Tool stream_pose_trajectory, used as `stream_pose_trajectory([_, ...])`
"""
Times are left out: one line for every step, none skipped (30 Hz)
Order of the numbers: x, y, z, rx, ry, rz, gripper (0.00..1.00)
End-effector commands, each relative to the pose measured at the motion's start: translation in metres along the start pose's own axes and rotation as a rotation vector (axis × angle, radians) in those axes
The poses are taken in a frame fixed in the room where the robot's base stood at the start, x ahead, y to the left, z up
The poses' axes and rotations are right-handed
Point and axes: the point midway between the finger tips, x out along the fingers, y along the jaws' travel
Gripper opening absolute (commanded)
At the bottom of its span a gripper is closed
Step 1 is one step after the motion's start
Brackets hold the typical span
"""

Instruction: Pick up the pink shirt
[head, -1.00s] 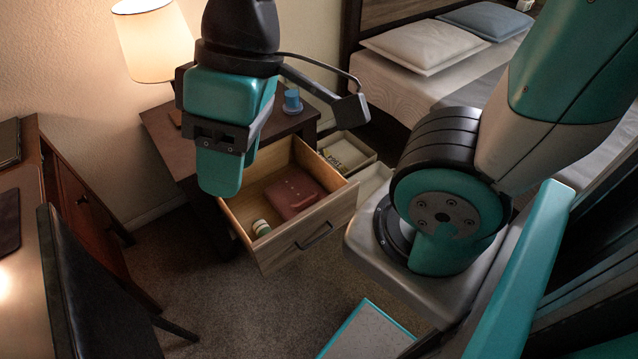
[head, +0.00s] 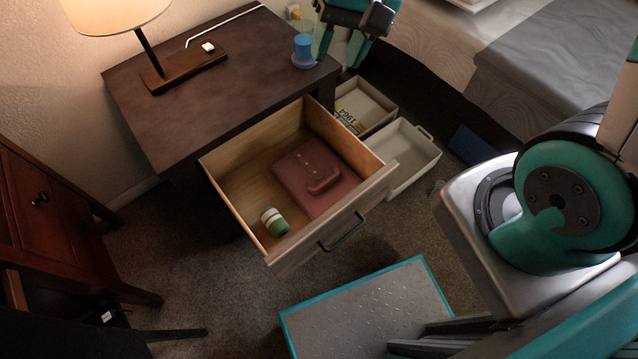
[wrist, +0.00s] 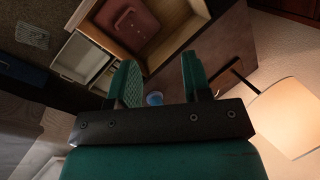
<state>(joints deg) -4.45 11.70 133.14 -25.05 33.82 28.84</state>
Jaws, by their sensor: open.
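The pink shirt (head: 316,176) lies folded flat inside the open nightstand drawer (head: 228,212), toward its right side. It also shows in the wrist view (wrist: 128,26), beyond my fingers. My gripper (head: 342,38) is at the top of the head view, by the far right corner of the nightstand, up and away from the drawer. In the wrist view its two teal fingers (wrist: 160,85) stand apart with nothing held between them. A blue cup (head: 303,50) on the nightstand shows beyond the gap.
A green and white rolled item (head: 274,221) lies in the drawer's front left. White trays (head: 412,158) sit on the floor right of the drawer. A lamp (head: 160,62) stands on the nightstand (head: 205,95). The bed is at the upper right, a wooden desk at the left.

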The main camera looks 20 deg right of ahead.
Motion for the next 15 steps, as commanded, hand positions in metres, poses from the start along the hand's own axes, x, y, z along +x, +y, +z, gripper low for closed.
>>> stream_pose_trajectory([0.057, 0.031, -0.03, 0.157, -0.018, 0.005, 0.45])
stream_pose_trajectory([0.077, 0.044, -0.044, 0.247, -0.023, 0.006, 0.45])
stream_pose_trajectory([0.103, 0.061, -0.061, 0.364, -0.029, 0.009, 0.45])
stream_pose_trajectory([0.123, 0.074, -0.073, 0.447, -0.034, 0.01, 0.45])
stream_pose_trajectory([0.142, 0.088, -0.083, 0.527, -0.039, 0.012, 0.45])
stream_pose_trajectory([0.166, 0.105, -0.095, 0.627, -0.044, 0.015, 0.45])
stream_pose_trajectory([0.183, 0.117, -0.103, 0.697, -0.047, 0.018, 0.45])
stream_pose_trajectory([0.199, 0.128, -0.109, 0.76, -0.05, 0.02, 0.45])
stream_pose_trajectory([0.218, 0.142, -0.116, 0.837, -0.055, 0.023, 0.45])
stream_pose_trajectory([0.23, 0.151, -0.12, 0.888, -0.057, 0.025, 0.45])
stream_pose_trajectory([0.241, 0.159, -0.123, 0.933, -0.06, 0.027, 0.45])
stream_pose_trajectory([0.253, 0.168, -0.127, 0.982, -0.063, 0.029, 0.45])
stream_pose_trajectory([0.261, 0.173, -0.129, 1.013, -0.064, 0.03, 0.45])
stream_pose_trajectory([0.266, 0.178, -0.13, 1.038, -0.064, 0.03, 0.45])
stream_pose_trajectory([0.273, 0.182, -0.132, 1.064, -0.065, 0.032, 0.45])
